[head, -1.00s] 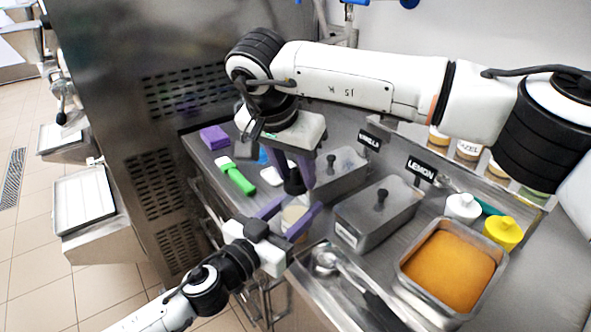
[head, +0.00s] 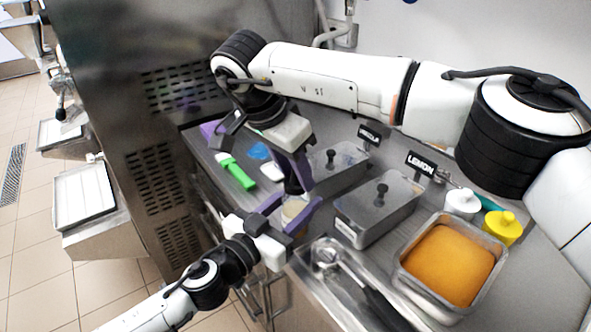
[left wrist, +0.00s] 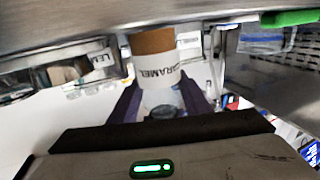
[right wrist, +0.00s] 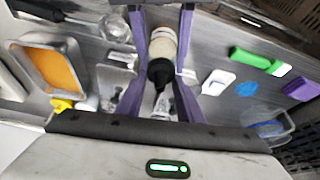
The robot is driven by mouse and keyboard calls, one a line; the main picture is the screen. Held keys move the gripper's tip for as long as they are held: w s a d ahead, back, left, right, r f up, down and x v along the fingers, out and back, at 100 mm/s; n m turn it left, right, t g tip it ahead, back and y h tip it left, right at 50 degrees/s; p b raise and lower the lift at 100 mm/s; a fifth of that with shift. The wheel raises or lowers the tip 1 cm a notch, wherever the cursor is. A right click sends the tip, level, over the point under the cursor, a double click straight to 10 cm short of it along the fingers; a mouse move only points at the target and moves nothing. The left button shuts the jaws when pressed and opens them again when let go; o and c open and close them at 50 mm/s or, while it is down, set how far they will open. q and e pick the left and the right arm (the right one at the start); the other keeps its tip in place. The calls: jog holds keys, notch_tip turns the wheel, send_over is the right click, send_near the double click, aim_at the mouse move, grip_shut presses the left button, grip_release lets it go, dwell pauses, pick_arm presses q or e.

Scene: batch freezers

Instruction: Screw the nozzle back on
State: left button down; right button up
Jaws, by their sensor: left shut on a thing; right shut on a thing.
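A squeeze bottle labelled CARAMEL (left wrist: 158,75), with a pale label and a brown band, is held between the purple fingers of my left gripper (head: 288,215). It also shows in the head view (head: 293,208), partly covered by the fingers. The black nozzle (right wrist: 160,72) is at the bottle's (right wrist: 163,45) top end, between the fingers of my right gripper (right wrist: 160,85). My right gripper (head: 298,178) comes from above and is shut on the nozzle. Nozzle and bottle appear in line; I cannot tell whether the threads are engaged.
Lidded steel tubs (head: 378,208) stand right of the bottle, with a LEMON sign (head: 421,163) behind. An orange-filled pan (head: 450,262), a white bottle (head: 462,203) and a yellow bottle (head: 502,228) are farther right. A green-handled tool (head: 236,174) lies left. A scoop tray (head: 325,262) is in front.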

jog(key=m, duration=0.3)
jog(key=shift+g+h, duration=0.4)
jog(key=o, duration=1)
jog(key=shift+r, duration=0.15)
jog(key=shift+r, duration=2.15)
jog(key=shift+c, duration=0.3)
